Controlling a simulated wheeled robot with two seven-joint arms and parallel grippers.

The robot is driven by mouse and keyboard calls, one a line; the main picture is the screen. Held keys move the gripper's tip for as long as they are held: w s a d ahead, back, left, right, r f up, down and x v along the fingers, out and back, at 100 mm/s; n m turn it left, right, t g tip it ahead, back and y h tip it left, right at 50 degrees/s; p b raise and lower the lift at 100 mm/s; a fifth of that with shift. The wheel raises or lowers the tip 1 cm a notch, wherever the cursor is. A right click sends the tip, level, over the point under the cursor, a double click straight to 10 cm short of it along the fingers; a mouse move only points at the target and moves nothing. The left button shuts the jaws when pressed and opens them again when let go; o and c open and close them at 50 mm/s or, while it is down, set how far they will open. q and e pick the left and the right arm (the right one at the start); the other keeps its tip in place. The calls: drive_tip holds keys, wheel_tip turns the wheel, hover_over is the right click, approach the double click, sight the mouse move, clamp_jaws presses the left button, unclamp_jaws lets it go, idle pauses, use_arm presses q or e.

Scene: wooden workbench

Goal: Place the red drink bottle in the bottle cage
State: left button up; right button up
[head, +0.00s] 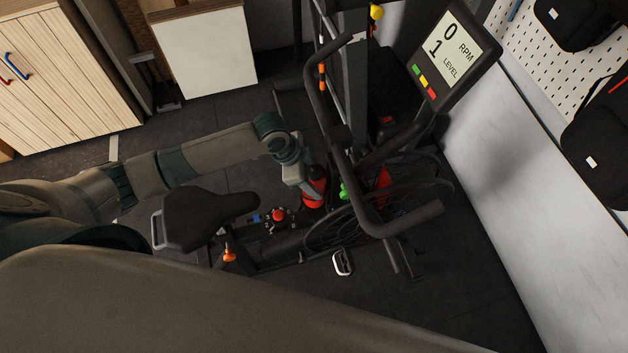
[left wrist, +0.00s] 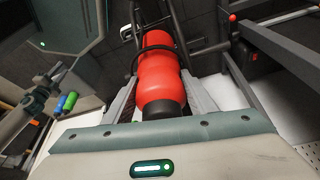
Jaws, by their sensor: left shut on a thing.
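The red drink bottle (head: 317,186) is at the exercise bike's frame, between the saddle and the handlebar. My left gripper (head: 304,184) reaches it from the left and is shut on it. In the left wrist view the bottle (left wrist: 163,75) has a black end and lies between the two fingers of my left gripper (left wrist: 160,98). My right gripper is not in view.
The bike's black saddle (head: 205,214) is under my left forearm, and its handlebar (head: 347,165) rises right of the gripper. A display (head: 447,53) stands at the upper right. A wooden cabinet (head: 60,75) is at the upper left. A grey bench (head: 520,165) runs along the right.

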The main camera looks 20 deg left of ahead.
use_arm(q)
drive_tip(key=shift+r, duration=0.15)
drive_tip(key=shift+f, duration=0.2)
drive_tip(key=o, duration=1.3)
drive_tip(key=shift+r, duration=0.1)
drive_tip(key=b+v, duration=0.2)
drive_tip(key=v, duration=1)
drive_tip(key=shift+b, duration=0.3)
